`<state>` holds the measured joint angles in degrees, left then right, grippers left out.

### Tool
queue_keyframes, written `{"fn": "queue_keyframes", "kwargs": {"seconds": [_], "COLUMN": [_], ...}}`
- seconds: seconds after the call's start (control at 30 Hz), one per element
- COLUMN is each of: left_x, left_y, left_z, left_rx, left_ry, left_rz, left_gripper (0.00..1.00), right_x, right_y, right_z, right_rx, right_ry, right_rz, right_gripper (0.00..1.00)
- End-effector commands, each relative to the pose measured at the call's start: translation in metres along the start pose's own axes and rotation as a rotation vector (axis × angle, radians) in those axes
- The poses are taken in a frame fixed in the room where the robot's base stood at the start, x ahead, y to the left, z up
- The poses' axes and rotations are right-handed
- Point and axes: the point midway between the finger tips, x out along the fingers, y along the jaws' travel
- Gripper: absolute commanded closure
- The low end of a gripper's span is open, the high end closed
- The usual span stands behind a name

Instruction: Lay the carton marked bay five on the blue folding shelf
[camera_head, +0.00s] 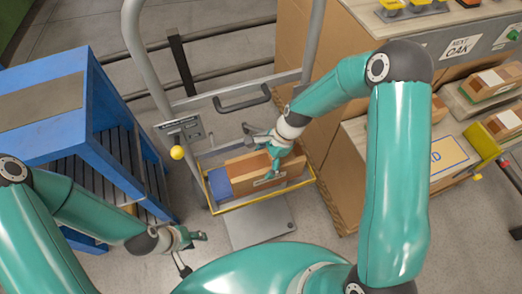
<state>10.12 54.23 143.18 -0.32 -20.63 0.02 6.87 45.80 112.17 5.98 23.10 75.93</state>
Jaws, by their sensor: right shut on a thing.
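A brown carton (241,168) is at the yellow-rimmed frame of the upright grey trolley in the middle. A blue surface (219,183), which looks like the folding shelf, shows at its left end. My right gripper (264,153) is shut on the carton from above, one finger on its far side and one on its near side. The carton looks level over the blue surface; I cannot tell whether its underside touches. Its marking is not readable. My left gripper (193,254) is open and empty, below and left of the trolley frame.
A blue bench (50,98) with a slatted lower shelf stands at left. A yellow ball (177,152) is beside the trolley's small panel (183,130). Brown cabinets and a bench with cartons (492,82) fill the right. A grey base plate (260,222) lies below the frame.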

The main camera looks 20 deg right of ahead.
Motion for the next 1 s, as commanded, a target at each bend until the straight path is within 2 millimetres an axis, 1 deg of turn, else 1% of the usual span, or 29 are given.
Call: {"fn": "queue_keyframes", "kwargs": {"seconds": [0.03,0.17,0.4,0.53,0.77,0.9,0.93,1.0], "left_x": [-0.001,-0.002,-0.006,-0.008,-0.008,-0.004,-0.004,-0.005], "left_y": [0.000,0.001,0.002,0.003,0.003,0.002,0.002,0.002], "left_z": [0.000,0.000,0.000,0.000,0.000,0.000,0.000,0.000], "left_rx": [0.000,0.000,0.000,0.000,0.000,0.000,0.000,0.000], "left_ry": [0.000,0.000,0.000,0.000,0.000,0.000,0.000,0.000], "left_rz": [0.000,0.000,0.000,0.000,0.000,0.000,0.000,0.000], "left_gripper": [0.60,0.60,0.60,0.60,0.60,0.60,0.60,0.60], "right_x": [-0.001,-0.001,-0.001,0.009,0.011,0.014,0.015,0.014], "right_y": [-0.004,-0.011,-0.043,-0.042,-0.042,-0.042,-0.042,-0.042], "right_z": [0.000,0.001,0.001,-0.003,-0.004,-0.005,-0.005,-0.005], "right_rx": [-0.001,-0.002,-0.001,0.000,-0.002,-0.002,-0.002,-0.002], "right_ry": [0.000,0.000,0.000,0.000,0.000,0.000,0.000,0.000], "right_rz": [-0.001,-0.001,-0.001,0.003,0.001,0.001,0.002,0.002], "right_gripper": [0.85,0.85,0.85,0.85,0.85,0.85,0.14,0.02]}}
